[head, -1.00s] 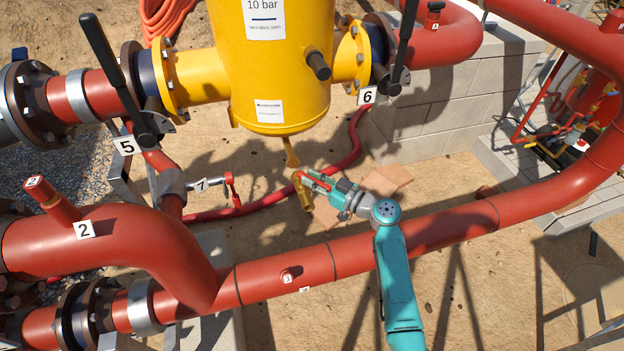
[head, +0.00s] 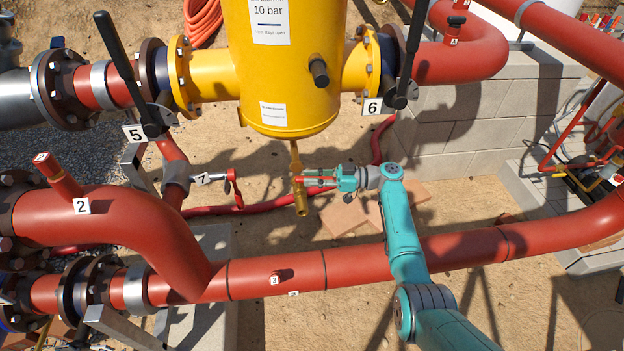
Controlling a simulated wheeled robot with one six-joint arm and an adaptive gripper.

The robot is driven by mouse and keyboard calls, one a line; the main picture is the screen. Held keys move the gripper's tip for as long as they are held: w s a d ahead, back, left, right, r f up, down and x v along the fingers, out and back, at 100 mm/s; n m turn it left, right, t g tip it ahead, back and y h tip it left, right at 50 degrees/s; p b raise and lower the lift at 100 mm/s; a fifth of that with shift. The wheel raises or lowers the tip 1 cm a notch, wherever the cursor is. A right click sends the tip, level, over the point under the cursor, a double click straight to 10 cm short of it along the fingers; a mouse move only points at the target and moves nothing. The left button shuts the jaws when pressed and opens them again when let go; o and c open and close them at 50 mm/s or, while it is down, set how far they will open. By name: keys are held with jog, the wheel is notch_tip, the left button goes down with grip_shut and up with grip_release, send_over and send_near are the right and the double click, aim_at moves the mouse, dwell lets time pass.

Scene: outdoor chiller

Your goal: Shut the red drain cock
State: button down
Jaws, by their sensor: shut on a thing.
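The brass drain cock (head: 300,202) hangs on a short pipe below the yellow vessel (head: 278,75), with its outlet pointing down. Its red lever (head: 312,181) lies roughly level, pointing right from the brass body. My gripper (head: 312,183) reaches in from the right and is shut on the red lever, close beside the brass body. The fingers hide part of the lever. I cannot tell from here how the lever stands against the flow line.
A second small valve with a red handle (head: 233,188), tagged 7, is to the left. The large red pipe (head: 370,262) crosses in front, under my arm. A red hose (head: 265,206) and paving slabs (head: 352,222) lie on the sand behind.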

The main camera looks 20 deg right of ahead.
jog(key=shift+w+n+g+y, duration=0.3)
jog(key=shift+n+g, duration=0.3)
jog(key=shift+g, duration=0.3)
jog(key=shift+d+g, duration=0.1)
jog(key=shift+g, duration=0.2)
jog(key=c, duration=1)
grip_release()
jog(key=shift+c, duration=0.2)
jog(key=s+d, duration=0.2)
jog(key=d, duration=0.9)
jog(key=shift+d, duration=0.35)
jog(key=shift+s, duration=0.1)
